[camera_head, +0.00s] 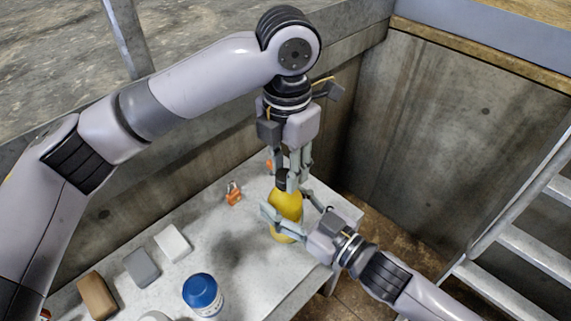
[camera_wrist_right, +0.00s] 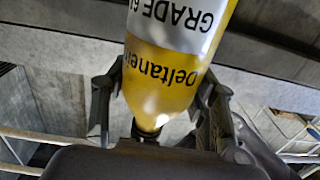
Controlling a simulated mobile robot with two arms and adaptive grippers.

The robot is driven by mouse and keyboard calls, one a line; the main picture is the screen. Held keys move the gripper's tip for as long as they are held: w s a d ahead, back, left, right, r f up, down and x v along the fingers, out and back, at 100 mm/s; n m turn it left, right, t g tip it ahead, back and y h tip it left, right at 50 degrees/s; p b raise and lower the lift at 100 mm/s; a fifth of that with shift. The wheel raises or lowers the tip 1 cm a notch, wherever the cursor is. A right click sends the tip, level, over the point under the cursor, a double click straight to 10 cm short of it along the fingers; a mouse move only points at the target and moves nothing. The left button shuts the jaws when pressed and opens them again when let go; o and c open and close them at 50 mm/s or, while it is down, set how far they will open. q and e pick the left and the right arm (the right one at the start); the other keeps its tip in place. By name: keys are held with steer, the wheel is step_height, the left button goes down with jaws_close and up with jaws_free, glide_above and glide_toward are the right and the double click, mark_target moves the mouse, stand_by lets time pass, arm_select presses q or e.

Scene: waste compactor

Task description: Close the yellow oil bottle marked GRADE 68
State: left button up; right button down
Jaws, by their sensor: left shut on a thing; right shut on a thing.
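The yellow oil bottle (camera_head: 286,202) stands upright near the right end of the pale table. Its label, reading GRADE with a cut-off number, shows upside down in the right wrist view (camera_wrist_right: 180,70). A dark cap (camera_head: 281,176) is at the bottle's top, partly hidden by fingers. My left gripper (camera_head: 290,175) points down from above and is shut around the cap. My right gripper (camera_head: 288,216) is shut around the bottle's body from the front right; its fingers flank the bottle in the right wrist view (camera_wrist_right: 160,100). Whether the cap is fully seated cannot be told.
A white container with a blue lid (camera_head: 203,292) stands at the table's front. A brown block (camera_head: 97,295), a grey block (camera_head: 141,268) and a white block (camera_head: 173,243) lie to its left. A small orange item (camera_head: 234,193) lies behind. Metal stairs (camera_head: 520,245) are at right.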

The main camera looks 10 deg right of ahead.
arm_select(q)
steer(key=shift+m, duration=1.2)
steer(key=o, duration=0.7)
steer(key=shift+r, duration=2.3)
steer(key=shift+s, duration=0.1)
steer(key=shift+c, duration=0.5)
